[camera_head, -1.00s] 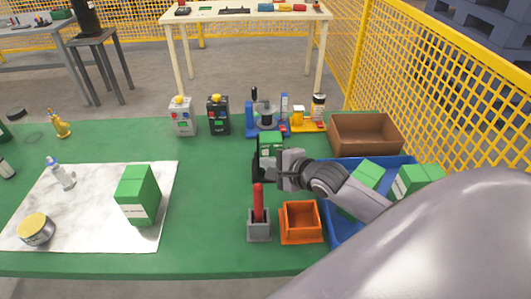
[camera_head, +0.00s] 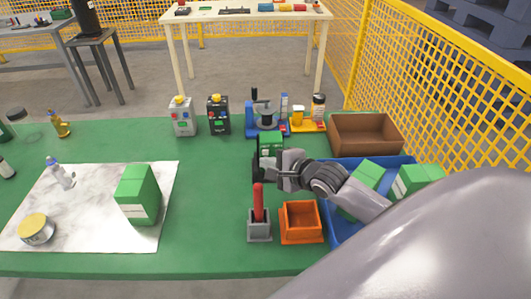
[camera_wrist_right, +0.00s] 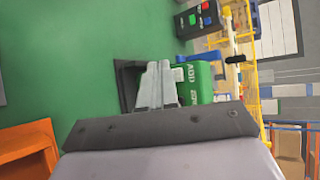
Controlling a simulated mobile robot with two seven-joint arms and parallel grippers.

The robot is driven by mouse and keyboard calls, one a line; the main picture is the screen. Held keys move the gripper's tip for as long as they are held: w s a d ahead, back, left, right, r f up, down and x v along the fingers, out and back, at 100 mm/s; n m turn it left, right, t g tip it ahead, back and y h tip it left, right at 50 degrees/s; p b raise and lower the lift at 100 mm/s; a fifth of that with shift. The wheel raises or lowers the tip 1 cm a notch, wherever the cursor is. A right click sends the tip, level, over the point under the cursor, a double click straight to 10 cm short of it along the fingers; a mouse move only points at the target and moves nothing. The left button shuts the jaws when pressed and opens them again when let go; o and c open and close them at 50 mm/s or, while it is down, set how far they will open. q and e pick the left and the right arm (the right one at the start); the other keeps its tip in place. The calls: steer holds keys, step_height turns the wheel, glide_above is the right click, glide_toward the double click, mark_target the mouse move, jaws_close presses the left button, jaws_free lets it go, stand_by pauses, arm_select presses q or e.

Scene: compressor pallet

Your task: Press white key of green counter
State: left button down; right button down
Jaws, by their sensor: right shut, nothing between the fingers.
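The green counter (camera_head: 270,142) stands near the middle of the green table, with a dark base or stand beside it. In the right wrist view the green counter (camera_wrist_right: 196,84) shows its side with "ADD" lettering, just right of the fingers. My right gripper (camera_head: 281,176) reaches in from the right at the counter's front. In the right wrist view its fingers (camera_wrist_right: 157,72) are together and empty, overlapping the dark base and counter. The white key is not clearly visible, and I cannot tell whether the fingertips touch it. My left gripper is not in view.
A grey holder with a red handle (camera_head: 258,210) and an orange bin (camera_head: 300,222) stand in front. A blue crate (camera_head: 335,232) with green boxes and a brown box (camera_head: 366,134) are right. Grey and black button boxes (camera_head: 218,116) stand behind.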

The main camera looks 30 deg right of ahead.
stand_by(0.6)
steer(key=shift+w+d, duration=0.25)
steer(key=shift+w, duration=0.15)
steer(key=shift+w+d, duration=0.25)
steer(key=shift+w, duration=0.1)
stand_by(0.8)
steer(key=shift+s, duration=0.1)
steer(key=shift+s+a, duration=0.45)
steer(key=shift+s, duration=0.2)
steer(key=shift+s+a, duration=0.45)
steer(key=shift+s, duration=0.25)
steer(key=shift+s+a, duration=0.4)
steer(key=shift+s, duration=0.35)
steer(key=shift+s+a, duration=0.45)
steer(key=shift+s, duration=0.25)
